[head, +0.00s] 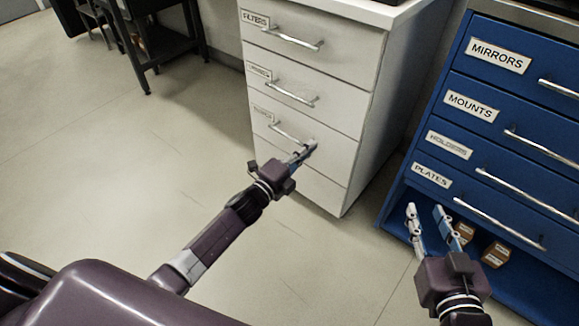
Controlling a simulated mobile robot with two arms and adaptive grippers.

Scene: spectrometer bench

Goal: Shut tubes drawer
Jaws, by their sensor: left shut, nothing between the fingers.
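A white cabinet (372,97) stands at the top centre with a column of drawers. The top label reads FILTERS; the two labels below are too blurred to read surely. The third drawer (263,127) looks like the tubes drawer, and its front appears flush or nearly flush with the drawers above. My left gripper (311,147) is shut and empty, its fingertips at the right end of that drawer's handle (287,132). I cannot tell if they touch. My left gripper hides part of the drawer front. My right gripper (426,212) is open and empty, in front of the blue cabinet.
A blue cabinet (465,75) at the right has drawers labelled MIRRORS, MOUNTS, HOLDERS and PLATES. Brown blocks (496,253) lie in its open bottom shelf, behind my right gripper. A dark table (158,48) stands at the back left. The floor (110,165) at left is clear.

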